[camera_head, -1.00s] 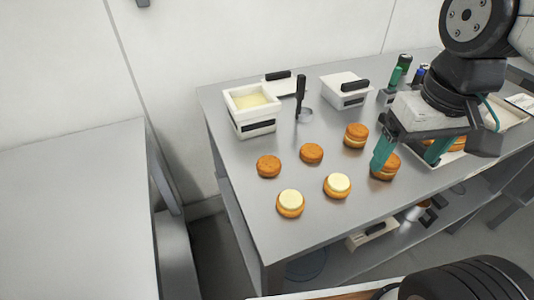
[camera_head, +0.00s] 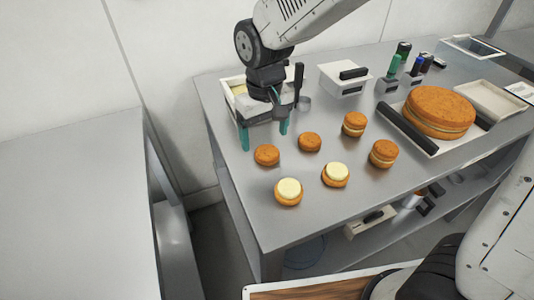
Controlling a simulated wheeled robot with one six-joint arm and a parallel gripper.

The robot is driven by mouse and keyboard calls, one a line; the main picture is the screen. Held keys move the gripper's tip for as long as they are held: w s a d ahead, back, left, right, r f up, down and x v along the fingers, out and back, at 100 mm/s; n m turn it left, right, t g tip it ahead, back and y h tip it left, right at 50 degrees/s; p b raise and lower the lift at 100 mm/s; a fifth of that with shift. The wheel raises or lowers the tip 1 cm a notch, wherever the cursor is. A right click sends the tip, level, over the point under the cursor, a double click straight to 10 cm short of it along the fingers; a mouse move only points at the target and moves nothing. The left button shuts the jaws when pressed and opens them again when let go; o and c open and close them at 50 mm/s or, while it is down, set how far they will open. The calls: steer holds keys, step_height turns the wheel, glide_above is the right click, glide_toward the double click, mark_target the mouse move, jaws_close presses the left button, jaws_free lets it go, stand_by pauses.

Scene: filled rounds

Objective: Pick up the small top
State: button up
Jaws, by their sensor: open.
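Two plain small rounds without filling lie on the table: one (camera_head: 267,155) at the left and one (camera_head: 309,142) to its right. Two small rounds topped with pale filling, one (camera_head: 288,191) and one (camera_head: 335,175), sit nearer the front edge. Two filled and topped small rounds, one (camera_head: 354,124) and one (camera_head: 383,153), stand to the right. My gripper (camera_head: 264,138) is open and empty, its teal fingers pointing down above and behind the left plain round, apart from it as far as I can tell.
A white tub of pale filling (camera_head: 237,88) is partly hidden behind my gripper. A lidded white box (camera_head: 344,79) stands at the back. A large filled round (camera_head: 438,111) sits on a tray at the right, with markers (camera_head: 394,65) behind. The front left table is clear.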

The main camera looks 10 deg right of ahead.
mark_target(267, 151)
steer(key=f, duration=0.5)
steer(key=shift+w+d+f, duration=0.15)
steer(key=shift+d+f, duration=0.1)
steer(key=c, duration=0.8)
